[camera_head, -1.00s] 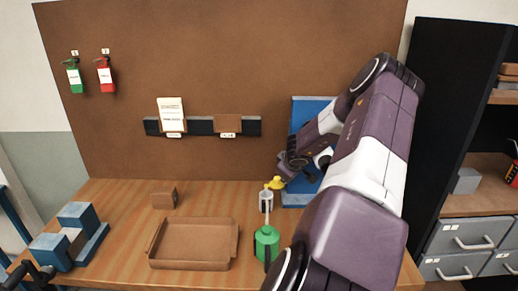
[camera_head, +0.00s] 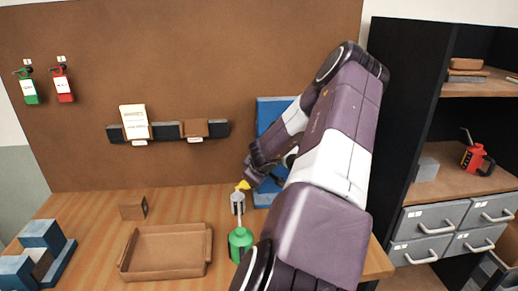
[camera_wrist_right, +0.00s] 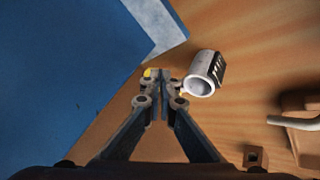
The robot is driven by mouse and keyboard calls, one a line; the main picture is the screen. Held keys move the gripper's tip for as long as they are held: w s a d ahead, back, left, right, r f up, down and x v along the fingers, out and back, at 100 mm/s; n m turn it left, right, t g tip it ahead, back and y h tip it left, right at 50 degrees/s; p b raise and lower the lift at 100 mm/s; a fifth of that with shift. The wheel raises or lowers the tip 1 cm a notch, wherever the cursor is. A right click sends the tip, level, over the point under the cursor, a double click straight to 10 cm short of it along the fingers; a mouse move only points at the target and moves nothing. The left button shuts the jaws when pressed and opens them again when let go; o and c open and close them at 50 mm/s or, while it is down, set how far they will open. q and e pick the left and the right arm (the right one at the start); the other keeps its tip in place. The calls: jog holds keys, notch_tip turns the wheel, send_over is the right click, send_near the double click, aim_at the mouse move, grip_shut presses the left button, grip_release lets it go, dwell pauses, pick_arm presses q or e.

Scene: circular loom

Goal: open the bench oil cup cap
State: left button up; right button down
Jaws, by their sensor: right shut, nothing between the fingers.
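The bench oil cup (camera_head: 238,203) is a small grey-white cup on the bench near the blue block. In the right wrist view, the cup (camera_wrist_right: 205,76) shows a round pale mouth and a dark marked label. Its yellow cap (camera_head: 242,185) shows at the cup's top in the head view, close to my right gripper (camera_head: 251,183). In the wrist view, a bit of yellow (camera_wrist_right: 147,73) shows just beyond the fingertips. My right gripper (camera_wrist_right: 160,80) is shut and empty, its tips just left of the cup's mouth. Whether they touch the cap is unclear. My left gripper is out of view.
The blue block (camera_head: 275,110) stands close behind my right gripper. A brown tray (camera_head: 165,270) and a small brown block (camera_head: 133,207) lie to the left. A shelf with drawers (camera_head: 430,220) stands at the right.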

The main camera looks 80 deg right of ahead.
jog(key=s+a, duration=0.4)
jog(key=a, duration=0.3)
jog(key=shift+a, duration=0.4)
jog(key=shift+f, duration=0.1)
